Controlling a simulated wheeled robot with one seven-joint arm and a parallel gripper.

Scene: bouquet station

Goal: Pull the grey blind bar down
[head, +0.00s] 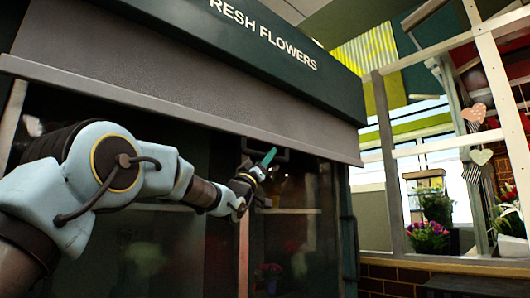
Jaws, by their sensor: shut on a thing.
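The grey blind (215,92) hangs partly lowered under the dark green "FRESH FLOWERS" sign, with its grey bar (120,94) along the lower edge. A dark handle (284,155) hangs below the bar, right of the middle. My gripper (267,160), with a teal fingertip showing, is at the left part of this handle, just below the bar. It is shut on the handle; the exact contact is small and partly hidden by the gripper.
Behind the blind is a dark glass-fronted cabinet (290,235) with dim flowers inside. To the right stands a white window frame (386,165) with hanging hearts (475,112) and potted flowers (428,235). A brick ledge is at the lower right.

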